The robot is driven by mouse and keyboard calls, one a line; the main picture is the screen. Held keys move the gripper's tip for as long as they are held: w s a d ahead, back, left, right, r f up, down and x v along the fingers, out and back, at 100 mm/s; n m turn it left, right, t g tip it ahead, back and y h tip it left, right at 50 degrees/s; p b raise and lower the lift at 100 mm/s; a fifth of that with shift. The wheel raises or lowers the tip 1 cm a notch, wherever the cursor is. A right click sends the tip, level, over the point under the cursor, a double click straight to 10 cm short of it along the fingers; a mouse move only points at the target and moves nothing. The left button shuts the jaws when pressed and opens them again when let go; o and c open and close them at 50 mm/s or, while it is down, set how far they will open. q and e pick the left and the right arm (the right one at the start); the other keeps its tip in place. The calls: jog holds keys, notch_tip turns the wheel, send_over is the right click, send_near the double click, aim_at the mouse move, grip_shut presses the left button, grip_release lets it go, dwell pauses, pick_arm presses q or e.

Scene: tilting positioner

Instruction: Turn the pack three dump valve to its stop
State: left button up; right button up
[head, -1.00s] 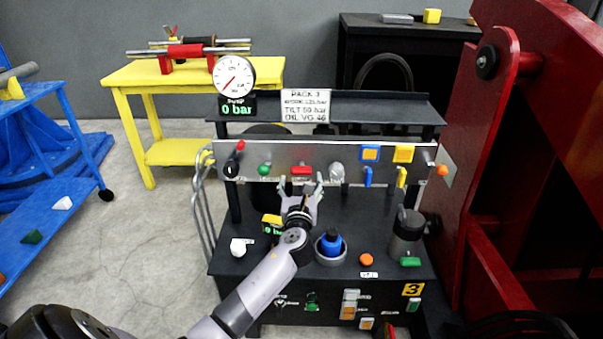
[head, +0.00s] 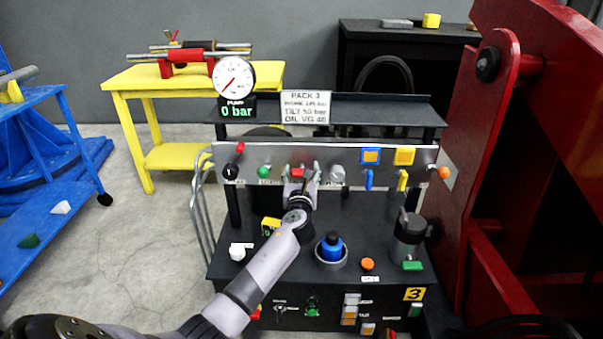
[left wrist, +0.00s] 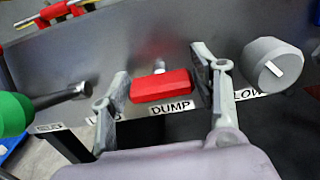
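The dump valve's red handle (left wrist: 160,87) lies roughly level on the grey panel, above the label DUMP (left wrist: 171,107), in the left wrist view. In the head view, the handle (head: 297,173) is partly hidden by my gripper. My left gripper (left wrist: 160,84) is open, with one finger beside each end of the handle. A narrow gap shows at the right finger; I cannot tell whether the left finger touches. In the head view, my left gripper (head: 300,174) is at the panel. The sign PACK 3 (head: 306,107) stands above. My right gripper is out of view.
A grey knob (left wrist: 272,66) is close right of the fingers, and a green knob (left wrist: 14,114) is on the left. The pressure gauge (head: 234,77) stands above a 0 bar display. A blue-capped filler (head: 331,247) rises from the pack top. A red frame (head: 500,170) stands at right.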

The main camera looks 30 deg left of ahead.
pick_arm(q)
jog(key=c, duration=0.8)
jog(key=shift+o, duration=0.2)
